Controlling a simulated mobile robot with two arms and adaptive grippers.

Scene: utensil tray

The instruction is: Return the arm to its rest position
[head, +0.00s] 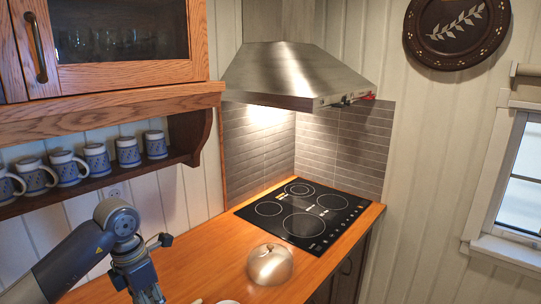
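My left arm comes in from the lower left over the wooden counter (205,262). Its wrist bends downward, and the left gripper (147,292) is cut off by the bottom edge. Its fingertips are hidden, so I cannot see whether it is open or holds anything. My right arm and gripper are not in view. No utensil tray shows.
A shiny metal dome (270,265) sits on the counter right of my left gripper, before the black cooktop (304,212). A range hood (300,75) hangs above. Several mugs (97,160) stand on a shelf under the wooden cabinet (110,75), above my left arm.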

